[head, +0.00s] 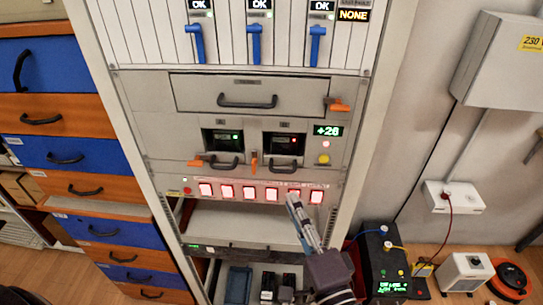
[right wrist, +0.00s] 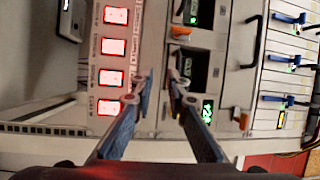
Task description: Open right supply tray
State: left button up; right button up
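The right supply tray (head: 283,143) is a grey rack module with a dark window, a red light and a black handle (head: 280,167). It looks closed, flush with the rack front. It also shows turned sideways in the right wrist view (right wrist: 193,66). My right gripper (head: 293,200) is in front of the rack, just below this handle, over the row of red-lit buttons. In the right wrist view its two fingertips (right wrist: 162,82) stand apart with nothing seen between them; the right finger partly covers the tray's handle area. My left gripper is not in view.
The left supply tray (head: 222,141) has a green light. Orange latches (head: 254,160) sit beside the trays. A wide drawer (head: 248,95) is above, and an open shelf bay (head: 240,222) is below. A black box (head: 380,258) stands at right. Blue and orange drawers (head: 62,152) are at left.

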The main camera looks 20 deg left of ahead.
aim_at(283, 172)
jog(key=shift+y, duration=0.3)
jog(key=w+a+r, duration=0.1)
jog(key=w+a+r+p, duration=0.1)
jog(key=w+a, duration=0.1)
jog(key=w+a+r+p, duration=0.1)
jog(key=w, duration=0.1)
jog(key=shift+w+a+r, duration=0.25)
jog(key=shift+a+r, duration=0.1)
jog(key=shift+r, duration=0.05)
grip_shut()
jog(key=shift+f, duration=0.1)
